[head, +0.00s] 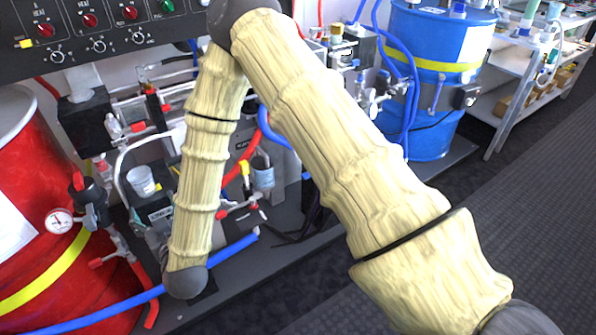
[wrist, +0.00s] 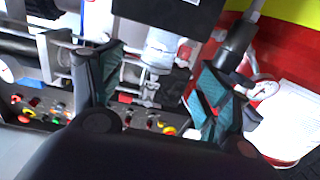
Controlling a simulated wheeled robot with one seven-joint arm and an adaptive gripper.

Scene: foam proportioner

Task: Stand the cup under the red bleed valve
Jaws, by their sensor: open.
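The white cup (head: 141,180) stands upright in the head view, left of my sleeved forearm, among the pipes beside the red drum. Several red-handled valves show around it, one at the left (head: 77,181) and another below the control panel (head: 113,128); I cannot tell which is the bleed valve. My gripper is hidden in the head view. In the wrist view my gripper (wrist: 158,75) is open, its two dark green-padded fingers wide apart. A whitish cylindrical shape (wrist: 162,48) shows between them; I cannot tell whether it is the cup or touches a finger.
The red drum (head: 30,180) with its gauge (head: 60,221) stands at the left. The control panel (head: 100,35) overhangs the pipework. A blue hose (head: 90,316) runs along the front edge. A blue drum (head: 440,80) stands at the back right. The floor at right is clear.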

